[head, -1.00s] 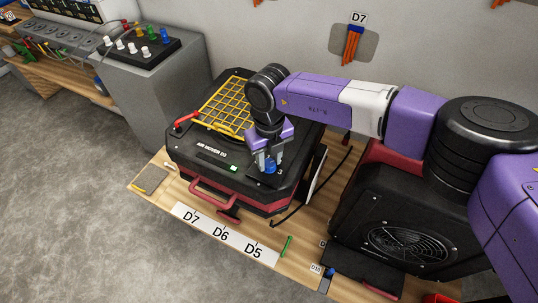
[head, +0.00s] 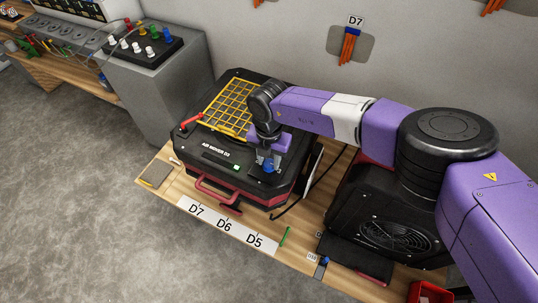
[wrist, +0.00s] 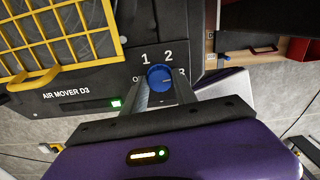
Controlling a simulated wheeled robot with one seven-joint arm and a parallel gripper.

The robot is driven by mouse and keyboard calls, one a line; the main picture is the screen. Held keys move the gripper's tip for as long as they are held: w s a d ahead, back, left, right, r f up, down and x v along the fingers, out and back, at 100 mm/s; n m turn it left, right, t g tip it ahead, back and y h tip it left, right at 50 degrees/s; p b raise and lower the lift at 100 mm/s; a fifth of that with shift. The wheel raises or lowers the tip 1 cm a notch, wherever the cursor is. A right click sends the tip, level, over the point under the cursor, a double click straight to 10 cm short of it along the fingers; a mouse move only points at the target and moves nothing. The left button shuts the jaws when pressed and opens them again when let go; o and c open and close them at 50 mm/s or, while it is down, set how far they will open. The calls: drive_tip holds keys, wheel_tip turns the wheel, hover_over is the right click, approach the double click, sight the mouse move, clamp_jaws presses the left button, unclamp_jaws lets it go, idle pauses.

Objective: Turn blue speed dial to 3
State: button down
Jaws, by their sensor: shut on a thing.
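The blue speed dial (wrist: 159,77) sits on the black top of the air mover D3 (wrist: 70,80). In the wrist view the printed 1 and 2 lie above it and a partly covered 3 lies to its right. A small pale mark on the dial's face points right, toward the 3. My gripper (wrist: 160,88) is shut on the dial, one finger on each side. In the head view the dial (head: 269,167) shows under my gripper (head: 268,162) at the machine's near right corner. A green light (head: 236,167) is lit beside it.
A yellow grille (head: 230,107) covers the machine's top, with a red handle (head: 191,122) at its left edge. A second black machine (head: 390,215) stands close on the right. A D7, D6, D5 label strip (head: 225,226) lies in front.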

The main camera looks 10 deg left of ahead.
sight(269, 162)
drive_tip(key=shift+w+m+p, duration=0.1)
drive_tip(key=shift+m+p, duration=0.3)
drive_tip(key=shift+m, duration=0.2)
drive_tip(key=c, duration=1)
unclamp_jaws()
drive_tip(key=shift+r+b, duration=0.55)
drive_tip(key=shift+r, duration=3.35)
